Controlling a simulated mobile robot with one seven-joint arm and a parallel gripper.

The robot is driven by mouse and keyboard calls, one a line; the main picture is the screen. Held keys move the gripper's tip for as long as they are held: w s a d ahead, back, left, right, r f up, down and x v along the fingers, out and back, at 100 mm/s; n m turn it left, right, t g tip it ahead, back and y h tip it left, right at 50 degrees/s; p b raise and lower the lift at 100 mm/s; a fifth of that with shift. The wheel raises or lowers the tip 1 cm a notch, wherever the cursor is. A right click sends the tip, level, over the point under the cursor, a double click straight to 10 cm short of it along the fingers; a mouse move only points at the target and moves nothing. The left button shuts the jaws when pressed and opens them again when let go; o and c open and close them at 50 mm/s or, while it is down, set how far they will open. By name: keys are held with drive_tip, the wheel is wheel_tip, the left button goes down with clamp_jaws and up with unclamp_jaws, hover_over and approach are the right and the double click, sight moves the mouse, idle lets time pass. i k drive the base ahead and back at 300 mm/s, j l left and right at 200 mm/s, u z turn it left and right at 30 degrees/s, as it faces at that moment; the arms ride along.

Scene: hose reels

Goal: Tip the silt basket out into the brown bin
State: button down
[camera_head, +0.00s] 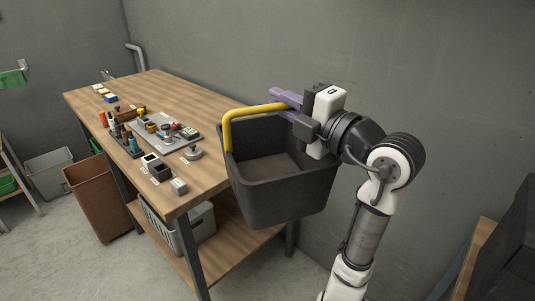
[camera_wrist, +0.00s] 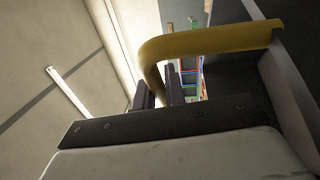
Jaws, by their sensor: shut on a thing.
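The silt basket (camera_head: 275,197) is a dark grey tub with a yellow handle (camera_head: 258,108) and grey-brown silt (camera_head: 270,168) in it. It hangs nearly upright in front of the right end of the workbench, clear of the floor. My gripper (camera_head: 288,103) is shut on the yellow handle. The handle also shows in the wrist view (camera_wrist: 205,42), running between the dark fingers. The brown bin (camera_head: 98,198) stands on the floor at the left, beside the workbench, well apart from the basket. Its inside is mostly hidden.
The wooden workbench (camera_head: 165,88) bears a grey tray (camera_head: 170,132) and several small items. A light crate (camera_head: 190,228) sits on its lower shelf. A grey bin (camera_head: 48,170) stands left of the brown bin. The floor in front of the brown bin is clear.

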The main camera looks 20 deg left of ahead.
sight(91, 181)
drive_tip(key=i+j, duration=0.5)
drive_tip(key=i, duration=0.15)
drive_tip(key=i+j, duration=0.45)
drive_tip(key=i, duration=0.2)
